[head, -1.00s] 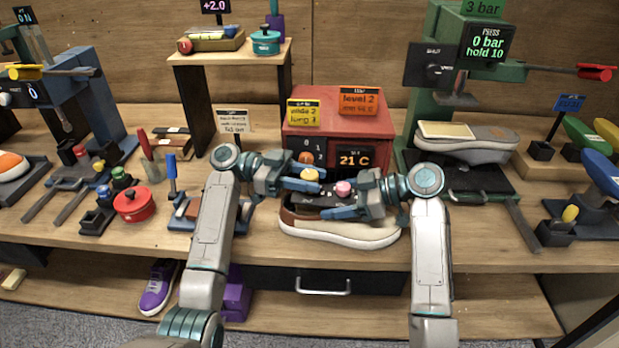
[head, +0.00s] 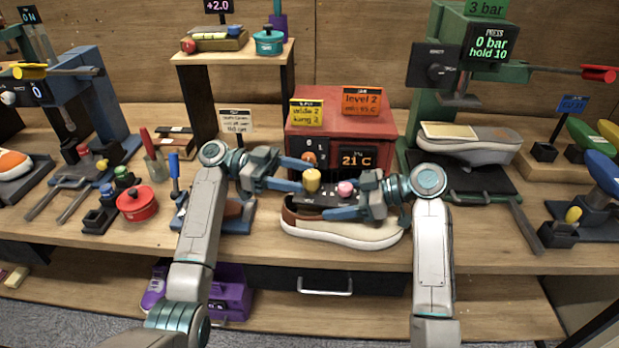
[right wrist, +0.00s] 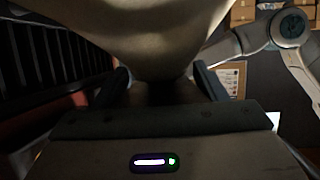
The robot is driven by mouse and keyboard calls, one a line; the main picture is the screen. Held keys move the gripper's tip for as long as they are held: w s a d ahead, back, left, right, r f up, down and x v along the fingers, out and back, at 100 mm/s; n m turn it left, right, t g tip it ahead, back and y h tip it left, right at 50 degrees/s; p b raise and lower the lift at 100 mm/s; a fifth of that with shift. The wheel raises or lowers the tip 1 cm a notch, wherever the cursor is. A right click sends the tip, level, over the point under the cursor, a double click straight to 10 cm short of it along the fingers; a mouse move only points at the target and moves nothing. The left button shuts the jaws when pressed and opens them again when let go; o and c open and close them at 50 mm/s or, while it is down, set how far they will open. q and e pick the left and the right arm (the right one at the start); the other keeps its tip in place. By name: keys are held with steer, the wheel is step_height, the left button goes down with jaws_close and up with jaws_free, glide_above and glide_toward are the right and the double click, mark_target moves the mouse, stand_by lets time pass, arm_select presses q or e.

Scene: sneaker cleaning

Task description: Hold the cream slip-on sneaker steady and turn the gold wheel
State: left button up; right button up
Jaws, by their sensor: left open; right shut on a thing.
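The cream slip-on sneaker (head: 345,233) lies on its sole at the bench's front, toe to the right. A dark stretcher sits in its opening, carrying the gold wheel (head: 312,181) and a pink knob (head: 346,188). My left gripper (head: 303,175) is open at the gold wheel, its fingers just left of and behind it; contact cannot be told. My right gripper (head: 332,203) is shut on the sneaker from the right. In the right wrist view the sneaker (right wrist: 155,40) looms large and dark between the fingers, and the grip's details are in shadow.
A red heater box (head: 340,130) reading 21 C stands right behind the sneaker. A green press (head: 445,115) with a grey shoe stands right. A red pot (head: 136,204) and blue-handled tool (head: 173,180) are left. A drawer handle (head: 325,288) is below the front edge.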

mark_target(312, 173)
arm_select(q)
steer(key=v, duration=0.8)
steer(key=shift+a, duration=0.15)
steer(key=s+d+n+t, duration=0.1)
steer(key=d+t, duration=0.1)
steer(key=d, duration=0.2)
steer(key=s+d+n+t, duration=0.1)
steer(key=d, duration=0.2)
steer(key=s+d+n+t, duration=0.1)
steer(key=d+n+t, duration=0.1)
steer(key=d, duration=0.2)
steer(key=shift+d+r+t+h, duration=0.3)
steer(key=shift+d+r, duration=0.1)
steer(key=shift+w, duration=0.1)
steer(key=c, duration=1)
steer(key=shift+o, duration=0.2)
